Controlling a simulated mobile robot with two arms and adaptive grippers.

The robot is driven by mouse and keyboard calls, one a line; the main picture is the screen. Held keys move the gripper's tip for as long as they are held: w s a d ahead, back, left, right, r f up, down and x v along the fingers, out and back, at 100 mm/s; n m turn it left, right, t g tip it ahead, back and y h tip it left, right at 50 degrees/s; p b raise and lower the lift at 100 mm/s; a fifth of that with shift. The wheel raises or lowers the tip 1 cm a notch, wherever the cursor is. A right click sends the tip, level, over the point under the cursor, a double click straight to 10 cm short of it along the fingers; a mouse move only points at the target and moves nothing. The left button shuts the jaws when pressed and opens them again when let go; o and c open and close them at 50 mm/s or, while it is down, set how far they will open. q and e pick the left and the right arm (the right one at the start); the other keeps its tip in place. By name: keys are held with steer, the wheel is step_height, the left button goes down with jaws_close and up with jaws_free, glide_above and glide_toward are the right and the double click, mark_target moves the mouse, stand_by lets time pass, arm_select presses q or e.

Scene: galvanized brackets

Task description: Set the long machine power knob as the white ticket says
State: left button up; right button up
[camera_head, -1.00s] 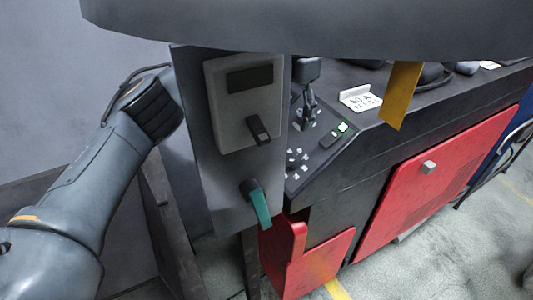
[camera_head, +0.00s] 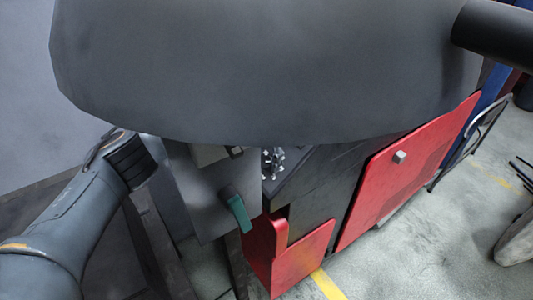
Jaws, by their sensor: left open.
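A grey control box (camera_head: 205,195) stands left of the middle. The lower edge of its white panel (camera_head: 208,157) shows, with the tip of a black knob (camera_head: 237,152) on it. The panel's display is hidden now. Below, a teal lever handle (camera_head: 239,213) hangs down and tilts right. The long dark machine (camera_head: 325,185) with red doors runs behind to the right. The white ticket is hidden behind the large grey shape.
A large grey rounded shape (camera_head: 265,70) fills the top and blocks the view. A black cylinder (camera_head: 495,30) enters at top right. Red doors (camera_head: 405,175) and a red lower panel (camera_head: 300,260) face bare floor (camera_head: 430,240) with yellow lines.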

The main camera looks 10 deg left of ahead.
arm_select(q)
steer(key=shift+f, duration=0.2)
steer(key=c, duration=1.2)
steer(key=b, duration=0.1)
steer(key=m+b, duration=0.1)
steer(key=shift+f+t+y+b, duration=0.25)
steer(key=shift+t+y+b, duration=0.05)
steer(key=shift+t+y, duration=0.1)
steer(key=shift+s+d+m+b, duration=0.1)
steer(key=shift+m+b, duration=0.3)
steer(key=shift+m, duration=0.1)
steer(key=shift+r+t, duration=0.2)
steer(key=shift+t, duration=0.2)
steer(key=shift+m, duration=0.3)
steer(key=o, duration=1.2)
